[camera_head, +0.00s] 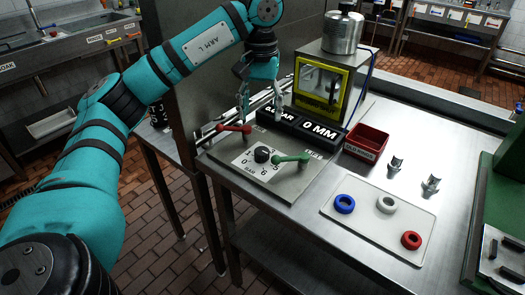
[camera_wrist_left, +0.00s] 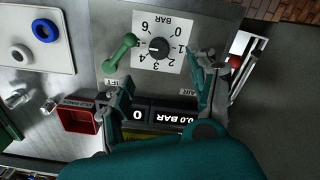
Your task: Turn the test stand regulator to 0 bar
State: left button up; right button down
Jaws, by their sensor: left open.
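The test stand regulator is a black knob (camera_head: 262,155) on a white dial plate (camera_head: 243,164) marked in BAR. In the left wrist view the knob (camera_wrist_left: 158,48) sits in the middle of the numbered scale; I cannot tell its exact setting. My left gripper (camera_head: 261,110) is open and empty, above and behind the knob, apart from it. In the left wrist view its fingers are spread (camera_wrist_left: 162,88), with the knob beyond the tips. The pressure display (camera_wrist_left: 174,116) reads 0.0 BAR; the gripper partly covers it in the head view. My right gripper is not in view.
Behind stand the 0 MM display (camera_head: 319,131) and a yellow-framed press (camera_head: 322,85). A red bin (camera_head: 366,143) and a white tray (camera_head: 375,240) with three rings lie to the right.

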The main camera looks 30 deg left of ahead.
pick_arm(q)
jog(key=b, duration=0.1)
send_over(262, 150)
notch_tip(262, 150, down, 5)
notch_tip(262, 150, down, 4)
jog(key=shift+s+f, duration=0.1)
jog(key=shift+f, duration=0.1)
notch_tip(262, 150, down, 2)
jog(key=shift+f, duration=0.35)
jog(key=c, duration=1.2)
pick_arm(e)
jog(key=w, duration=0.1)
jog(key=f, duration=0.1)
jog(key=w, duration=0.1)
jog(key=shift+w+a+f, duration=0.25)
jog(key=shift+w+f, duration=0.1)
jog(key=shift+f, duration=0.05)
